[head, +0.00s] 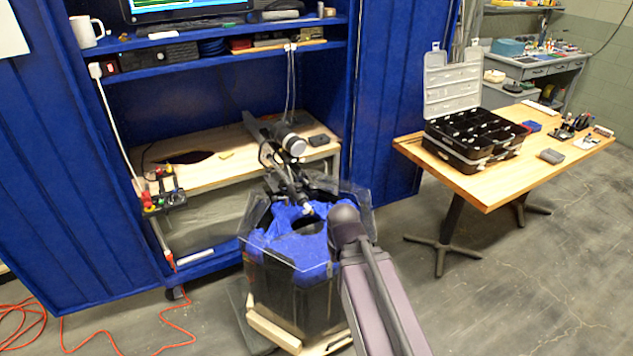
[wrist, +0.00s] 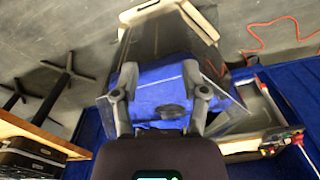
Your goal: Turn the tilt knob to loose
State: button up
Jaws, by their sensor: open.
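The thruster mount (head: 288,178), a dark mechanism with a grey cylindrical motor (head: 290,141) on top, stands at the back edge of the tank (head: 290,285). I cannot pick out the tilt knob on it; it is too small or hidden. The tank has clear upper panels and a blue lining (head: 285,248). In the wrist view the blue lining (wrist: 158,88) shows beyond my gripper (wrist: 160,94). My gripper is open, with its two fingers apart and nothing between them. My arm hides the gripper in the head view.
A wooden table (head: 490,185) with an open black case (head: 475,140) is at right. A red valve and cable cluster (head: 160,195) hangs at left. An orange cord (head: 120,320) lies on the floor.

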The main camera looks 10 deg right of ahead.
jog(key=shift+d, duration=0.15)
jog(key=o, duration=0.3)
jog(key=shift+w, duration=0.15)
notch_tip(320, 180, up, 8)
jog(key=m+p, duration=0.8)
jog(key=m, duration=0.1)
send_over(313, 186)
jog(key=shift+f, duration=0.25)
notch_tip(313, 186, down, 13)
jog(key=b, duration=1.3)
jog(key=shift+f+b, duration=0.15)
jog(key=shift+b, duration=0.25)
